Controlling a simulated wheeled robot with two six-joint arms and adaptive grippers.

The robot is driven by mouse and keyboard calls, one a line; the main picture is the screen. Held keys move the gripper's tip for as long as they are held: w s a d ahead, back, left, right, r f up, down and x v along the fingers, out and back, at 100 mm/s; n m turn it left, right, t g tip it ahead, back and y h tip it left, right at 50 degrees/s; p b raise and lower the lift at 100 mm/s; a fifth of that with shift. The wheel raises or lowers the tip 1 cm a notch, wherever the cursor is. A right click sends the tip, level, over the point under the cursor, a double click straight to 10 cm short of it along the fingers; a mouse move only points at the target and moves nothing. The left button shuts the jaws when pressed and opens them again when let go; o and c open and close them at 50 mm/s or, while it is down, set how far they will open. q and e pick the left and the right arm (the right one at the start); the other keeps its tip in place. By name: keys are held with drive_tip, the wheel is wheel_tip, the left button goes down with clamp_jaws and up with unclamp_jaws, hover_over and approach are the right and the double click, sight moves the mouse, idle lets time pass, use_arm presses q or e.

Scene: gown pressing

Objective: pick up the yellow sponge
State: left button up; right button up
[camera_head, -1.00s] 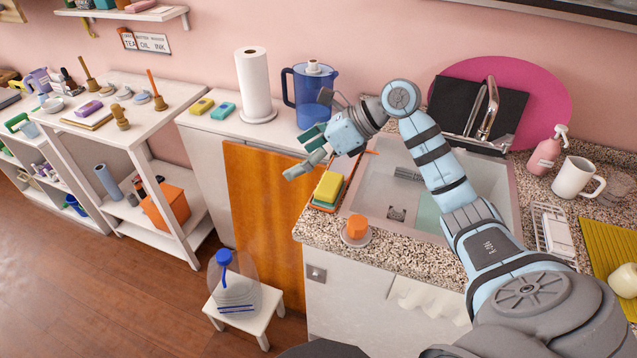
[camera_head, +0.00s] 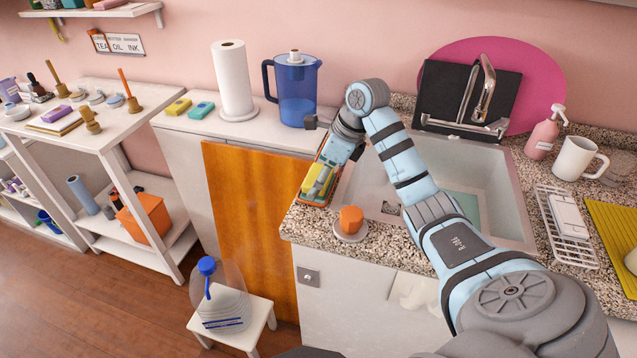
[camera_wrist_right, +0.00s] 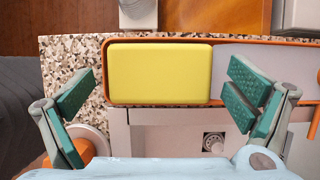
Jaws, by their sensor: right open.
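The yellow sponge (camera_head: 317,181) lies in an orange-rimmed tray (camera_head: 309,203) at the left edge of the sink counter, partly hidden by my right gripper in the head view. In the right wrist view the yellow sponge (camera_wrist_right: 159,73) fills the left part of the tray (camera_wrist_right: 225,37), with a pale grey area beside it. My right gripper (camera_head: 322,170) is over the tray. In the wrist view its teal-padded fingers (camera_wrist_right: 162,94) are spread wide, one on each side of the sponge, with gaps and nothing held. My left gripper is not in view.
The sink (camera_head: 470,190) lies right of the tray. An orange scrubber knob (camera_head: 351,218) stands on the counter in front. A blue pitcher (camera_head: 296,92) and paper roll (camera_head: 232,80) stand behind. Another yellow block (camera_head: 178,107) is on the white counter at left.

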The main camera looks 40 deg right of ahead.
drive_tip(key=c, duration=1)
drive_tip(key=shift+c, duration=0.2)
drive_tip(key=shift+w+r, duration=0.1)
drive_tip(key=shift+r, duration=0.5)
wheel_tip(320, 180, up, 7)
drive_tip(key=p, duration=0.4)
drive_tip(key=shift+f, duration=0.1)
wheel_tip(320, 180, up, 12)
drive_tip(key=p, duration=1.2)
drive_tip(key=shift+o, duration=0.6)
